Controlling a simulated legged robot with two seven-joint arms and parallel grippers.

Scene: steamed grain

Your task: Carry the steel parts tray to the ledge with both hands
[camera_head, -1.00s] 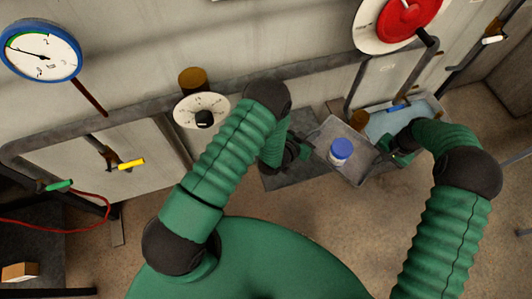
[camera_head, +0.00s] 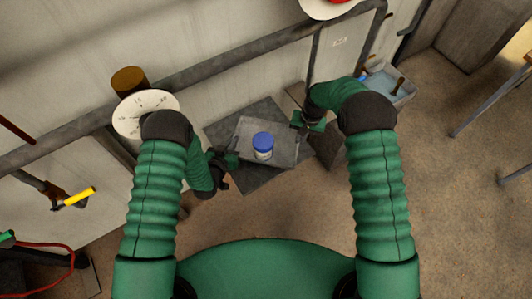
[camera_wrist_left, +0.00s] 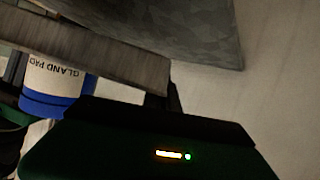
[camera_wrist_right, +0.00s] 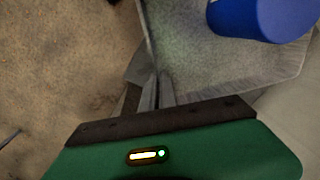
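The steel parts tray (camera_head: 284,152) is in the middle of the head view, over the dark grey ledge (camera_head: 250,178). I cannot tell whether it touches the ledge. A white jar with a blue lid (camera_head: 263,142) stands in the tray. My left gripper (camera_head: 230,158) is shut on the tray's left end. My right gripper (camera_head: 300,121) is shut on its right end. The left wrist view shows the tray wall (camera_wrist_left: 100,55), the upside-down jar label and a grey plate (camera_wrist_left: 190,25). The right wrist view shows the tray floor (camera_wrist_right: 215,65) and blue lid (camera_wrist_right: 262,18); fingertips are partly hidden.
A grey pipe (camera_head: 225,67) runs along the wall behind the ledge. A white dial (camera_head: 145,108) and a yellow-handled valve (camera_head: 78,197) are at the left. A pale blue basin (camera_head: 388,88) stands at the right. The floor at right is mostly clear.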

